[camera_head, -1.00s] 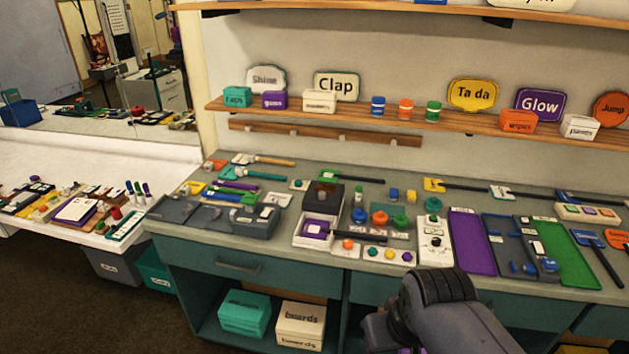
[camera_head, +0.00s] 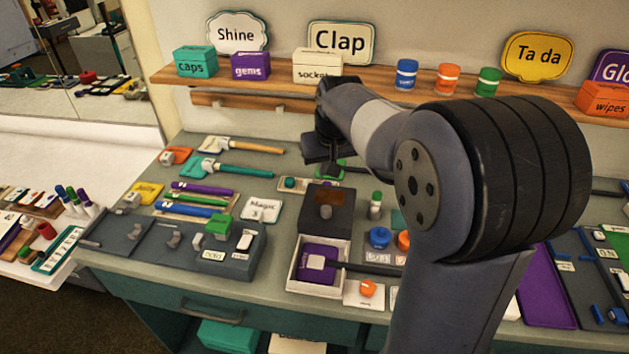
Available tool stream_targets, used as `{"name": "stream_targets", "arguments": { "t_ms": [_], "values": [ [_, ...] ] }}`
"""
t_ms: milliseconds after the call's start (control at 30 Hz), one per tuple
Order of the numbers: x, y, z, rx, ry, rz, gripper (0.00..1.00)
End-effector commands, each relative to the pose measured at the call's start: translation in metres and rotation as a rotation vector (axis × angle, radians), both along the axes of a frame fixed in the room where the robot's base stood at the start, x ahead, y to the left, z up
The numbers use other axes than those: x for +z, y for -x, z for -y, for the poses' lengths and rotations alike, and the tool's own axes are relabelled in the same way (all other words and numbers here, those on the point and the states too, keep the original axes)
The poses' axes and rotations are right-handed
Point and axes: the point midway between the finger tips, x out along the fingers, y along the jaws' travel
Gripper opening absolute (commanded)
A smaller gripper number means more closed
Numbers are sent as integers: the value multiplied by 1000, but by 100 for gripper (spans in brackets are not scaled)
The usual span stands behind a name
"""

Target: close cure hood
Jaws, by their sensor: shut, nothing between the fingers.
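The cure hood (camera_head: 326,208) is a dark box-like cover with a small brown patch on its face. It stands raised at the back of a white open-topped base (camera_head: 297,279). A purple block with a pale square top (camera_head: 317,262) sits uncovered in that base. My gripper (camera_head: 322,164) is shut and empty. In the picture it appears just above the hood's upper edge, towards the wall. I cannot tell whether it touches the hood. My arm comes in from the lower right and hides part of the bench.
A grey fixture with a green block (camera_head: 218,228) stands left of the hood. A small green-capped bottle (camera_head: 376,205) and blue and orange round pieces stand to its right. The wooden shelf (camera_head: 285,85) runs above.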

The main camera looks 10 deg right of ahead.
Motion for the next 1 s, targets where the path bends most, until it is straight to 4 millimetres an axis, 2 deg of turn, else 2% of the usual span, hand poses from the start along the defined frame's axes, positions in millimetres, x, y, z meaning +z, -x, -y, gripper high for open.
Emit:
{"name": "stream_targets", "arguments": {
  "t_ms": [167,267,633,800,1000],
  "values": [
    [-10,-6,0,0,0,-2,0],
    [-24,-11,0,0,0,-4,0],
    [-96,-35,-3,0,-1,-5,0],
    [-94,-13,-1,-1,0,0,0],
    [-95,2,0,-1,0,0,0]
  ]
}}
